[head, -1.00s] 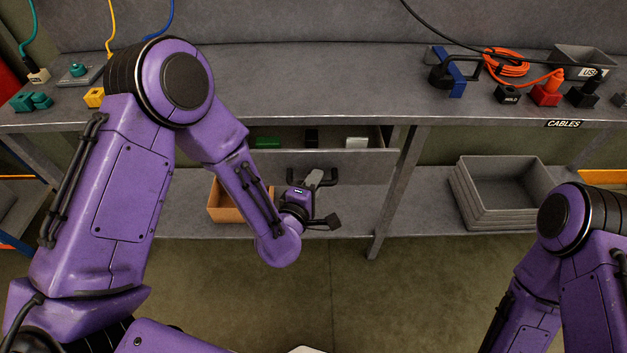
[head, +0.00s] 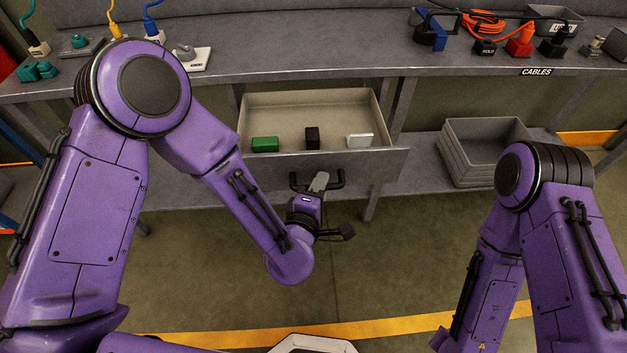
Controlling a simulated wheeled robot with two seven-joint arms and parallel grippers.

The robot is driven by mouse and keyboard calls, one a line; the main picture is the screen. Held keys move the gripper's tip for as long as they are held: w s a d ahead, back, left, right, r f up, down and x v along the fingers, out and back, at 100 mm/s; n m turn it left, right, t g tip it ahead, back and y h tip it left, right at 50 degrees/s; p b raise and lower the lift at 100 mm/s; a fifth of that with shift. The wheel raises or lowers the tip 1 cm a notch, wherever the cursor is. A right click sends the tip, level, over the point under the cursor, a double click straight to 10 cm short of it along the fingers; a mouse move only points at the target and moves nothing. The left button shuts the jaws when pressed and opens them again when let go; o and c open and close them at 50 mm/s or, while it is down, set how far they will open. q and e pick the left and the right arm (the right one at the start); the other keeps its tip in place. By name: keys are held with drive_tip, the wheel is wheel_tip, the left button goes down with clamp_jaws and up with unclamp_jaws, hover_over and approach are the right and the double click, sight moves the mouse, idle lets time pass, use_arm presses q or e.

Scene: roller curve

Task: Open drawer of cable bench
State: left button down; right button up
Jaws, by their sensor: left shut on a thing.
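The drawer (head: 375,168) of the cable bench (head: 300,66) is pulled out, and its inside shows. A green block (head: 265,144), a black block (head: 312,138) and a white block (head: 360,140) lie in it. A dark bar handle (head: 338,180) is on the drawer's front. My left gripper (head: 319,184) is shut on the handle, and its fingers partly hide it. My right arm is at the lower right, and its gripper is not in view.
Stacked grey bins (head: 487,152) stand on the lower shelf to the right of the drawer. Plugs, an orange cable (head: 483,22) and a small bin (head: 555,20) are on the benchtop. Floor in front of the drawer is clear, with a yellow line (head: 270,335).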

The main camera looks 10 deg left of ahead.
idle(0.3)
use_arm(q)
drive_tip(key=c, duration=1.1)
unclamp_jaws()
drive_tip(key=p+v, duration=0.1)
drive_tip(key=v, duration=0.9)
drive_tip(key=shift+s+a+p, duration=0.15)
drive_tip(key=shift+s+p, duration=0.15)
drive_tip(key=shift+p, duration=0.1)
drive_tip(key=shift+r, duration=0.1)
